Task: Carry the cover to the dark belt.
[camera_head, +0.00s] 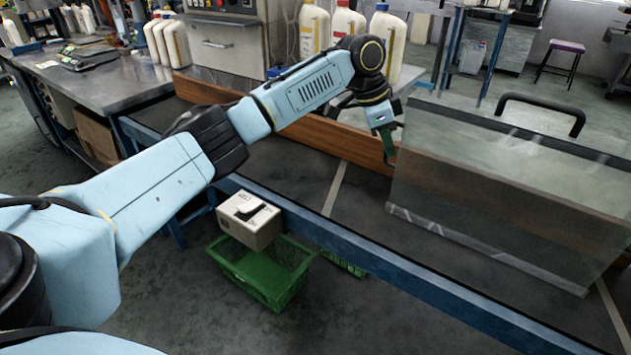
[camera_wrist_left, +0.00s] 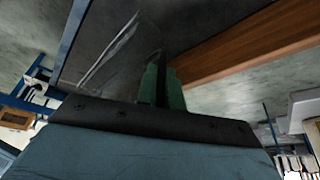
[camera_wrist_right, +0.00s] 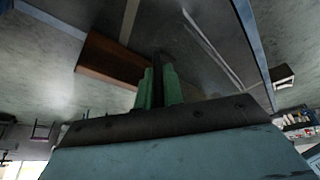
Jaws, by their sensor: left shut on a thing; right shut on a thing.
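The cover (camera_head: 480,190) is a large see-through box with a dark top edge and a black handle (camera_head: 545,105), at the right of the head view. It is over the dark belt (camera_head: 290,170); I cannot tell whether its lower edge touches the belt. My left gripper (camera_head: 388,145) is at the cover's left end. In the left wrist view its green fingers (camera_wrist_left: 161,86) are shut on a thin black part of the cover. My right gripper is outside the head view. In the right wrist view its green fingers (camera_wrist_right: 157,86) are shut on a similar black part.
A wooden board (camera_head: 290,115) runs along the belt's far side and a blue rail (camera_head: 370,262) along its near side. A carton (camera_head: 250,220) and a green crate (camera_head: 255,275) are below the rail. White bottles (camera_head: 385,45) and a grey machine (camera_head: 225,45) stand behind.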

